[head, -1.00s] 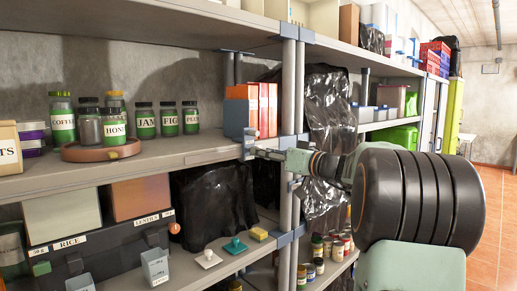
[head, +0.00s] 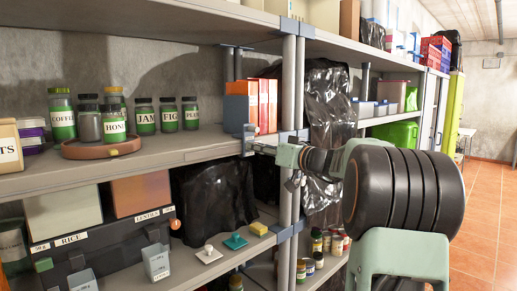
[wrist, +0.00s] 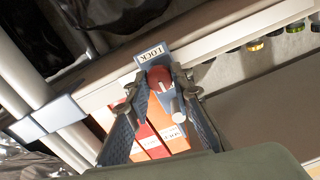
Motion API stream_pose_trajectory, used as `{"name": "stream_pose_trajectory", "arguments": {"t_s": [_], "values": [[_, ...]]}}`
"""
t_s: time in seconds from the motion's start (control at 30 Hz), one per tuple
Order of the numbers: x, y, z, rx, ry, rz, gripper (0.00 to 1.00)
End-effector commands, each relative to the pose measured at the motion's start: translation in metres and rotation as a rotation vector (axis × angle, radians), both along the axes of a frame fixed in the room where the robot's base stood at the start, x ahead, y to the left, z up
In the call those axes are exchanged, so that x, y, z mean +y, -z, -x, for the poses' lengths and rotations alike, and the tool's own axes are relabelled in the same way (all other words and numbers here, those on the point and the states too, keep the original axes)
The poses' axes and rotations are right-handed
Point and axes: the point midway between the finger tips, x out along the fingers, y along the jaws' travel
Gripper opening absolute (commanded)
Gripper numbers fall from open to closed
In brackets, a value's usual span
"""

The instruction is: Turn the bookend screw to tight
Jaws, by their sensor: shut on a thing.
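The bookend (head: 249,131) is a small grey-blue piece at the shelf's front edge, beside the orange and red books (head: 262,105). In the wrist view its plate carries a LOCK label (wrist: 151,53), seen upside down. Below the label is the red screw knob (wrist: 158,77) with a pale line on it. My gripper (wrist: 158,88) has its two blue-grey fingers on either side of the knob, shut on it. A grey metal pin (wrist: 176,106) shows beside the right finger. In the head view my gripper (head: 256,146) meets the bookend from the right; its fingertips are small there.
Labelled jars (head: 146,117) stand left on the same shelf, some on a round brown tray (head: 72,153). A grey shelf post (head: 288,85) is close behind my gripper. The lower shelf holds boxes, small knobs and a yellow block (head: 258,229). Open floor lies at right.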

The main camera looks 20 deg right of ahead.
Motion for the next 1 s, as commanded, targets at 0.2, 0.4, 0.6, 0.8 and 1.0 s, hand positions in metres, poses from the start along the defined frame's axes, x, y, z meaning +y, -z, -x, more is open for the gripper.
{"name": "stream_pose_trajectory", "arguments": {"t_s": [0.2, 0.4, 0.6, 0.8, 1.0], "values": [[-0.0002, 0.0008, 0.0001, 0.007, 0.000, -0.020, 0.00], [-0.0003, 0.0025, 0.0001, 0.034, 0.000, -0.098, 0.00], [-0.0005, 0.0033, 0.0000, 0.086, 0.001, -0.244, 0.00], [-0.0013, 0.0027, 0.0001, 0.151, 0.002, -0.421, 0.00], [-0.0015, 0.0016, -0.0002, 0.216, 0.001, -0.599, 0.00]]}}
